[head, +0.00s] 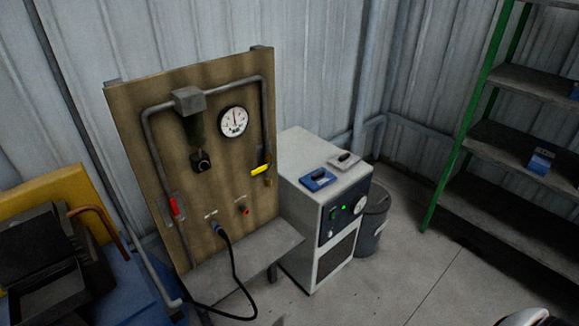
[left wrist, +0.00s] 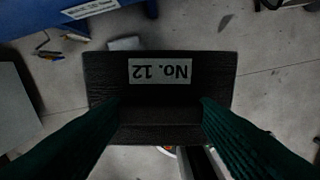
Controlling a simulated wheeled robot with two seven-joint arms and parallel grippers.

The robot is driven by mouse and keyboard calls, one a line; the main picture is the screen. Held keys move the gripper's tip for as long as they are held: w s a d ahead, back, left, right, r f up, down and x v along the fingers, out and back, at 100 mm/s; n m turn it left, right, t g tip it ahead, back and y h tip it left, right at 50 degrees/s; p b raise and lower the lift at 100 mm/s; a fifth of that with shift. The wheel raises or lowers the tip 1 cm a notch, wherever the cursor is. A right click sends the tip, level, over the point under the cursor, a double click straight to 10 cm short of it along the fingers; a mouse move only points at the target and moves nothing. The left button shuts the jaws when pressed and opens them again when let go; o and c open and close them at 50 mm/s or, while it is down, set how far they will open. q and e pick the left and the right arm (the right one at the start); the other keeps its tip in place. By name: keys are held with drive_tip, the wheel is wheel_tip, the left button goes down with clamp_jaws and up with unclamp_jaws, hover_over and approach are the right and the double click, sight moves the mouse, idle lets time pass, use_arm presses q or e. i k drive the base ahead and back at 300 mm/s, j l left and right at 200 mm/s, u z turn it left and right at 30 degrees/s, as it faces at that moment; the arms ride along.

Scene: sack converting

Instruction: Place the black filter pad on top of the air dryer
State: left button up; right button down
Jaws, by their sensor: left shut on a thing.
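In the left wrist view my left gripper (left wrist: 160,108) is shut on a black block, which I take to be the black filter pad (left wrist: 105,82). Its pale label (left wrist: 160,71) reads "No. 12" and appears upside down. The dark green fingers hide parts of its near sides. The air dryer (head: 296,186) is a white cabinet in the middle of the head view, with a green light and a gauge on its dark front panel. The held pad and my left gripper are outside the head view. My right gripper is in neither view.
A grey bin (head: 371,226) and green-framed shelves (head: 512,140) are to the right.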

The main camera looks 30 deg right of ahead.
sight(299, 152)
drive_tip(key=i+l, duration=0.15)
drive_tip(key=l, duration=0.35)
drive_tip(key=i+l, duration=0.2)
drive_tip(key=l, duration=0.3)
drive_tip(key=i+l, duration=0.15)
drive_tip(key=l, duration=0.4)
drive_tip(key=i+l, duration=0.2)
drive_tip(key=l, duration=0.3)
drive_tip(key=i+l, duration=0.15)
drive_tip(key=l, duration=0.35)
drive_tip(key=i+l, duration=0.2)
drive_tip(key=l, duration=0.3)
drive_tip(key=i+l, duration=0.15)
drive_tip(key=l, duration=0.4)
drive_tip(key=i+l, duration=0.2)
drive_tip(key=l, duration=0.3)
drive_tip(key=i, duration=0.35)
